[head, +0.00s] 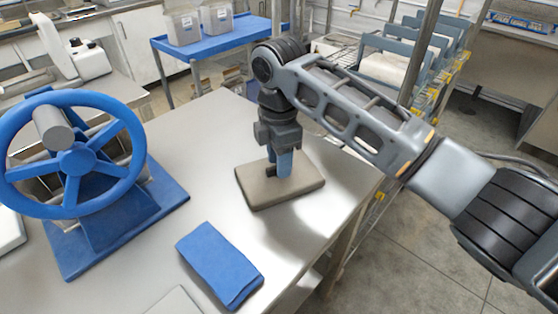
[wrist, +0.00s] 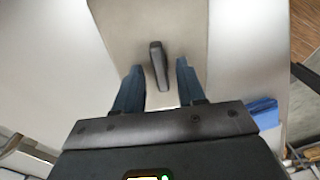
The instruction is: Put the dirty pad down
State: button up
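The dirty pad (head: 252,196) is a grey-brown slab with rounded corners, lying flat on the steel table near its right edge. In the wrist view the pad (wrist: 185,22) fills the middle, with a dark upright handle (wrist: 159,66) on top. My gripper (head: 284,172) points down over the pad's middle. In the wrist view the two blue fingers of my gripper (wrist: 159,70) stand apart on either side of the handle, with a gap on each side. The gripper is open and holds nothing. In the head view the fingers mostly hide the handle.
A folded blue cloth (head: 218,262) lies on the table (head: 185,215) in front of the pad. A blue handwheel (head: 75,160) on a blue base stands at left. A blue cart (head: 212,45) with grey bins is behind. Bare table lies between the wheel and the pad.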

notch_tip(320, 180, up, 11)
jog(key=shift+r+b, duration=0.2)
jog(key=shift+b, duration=0.1)
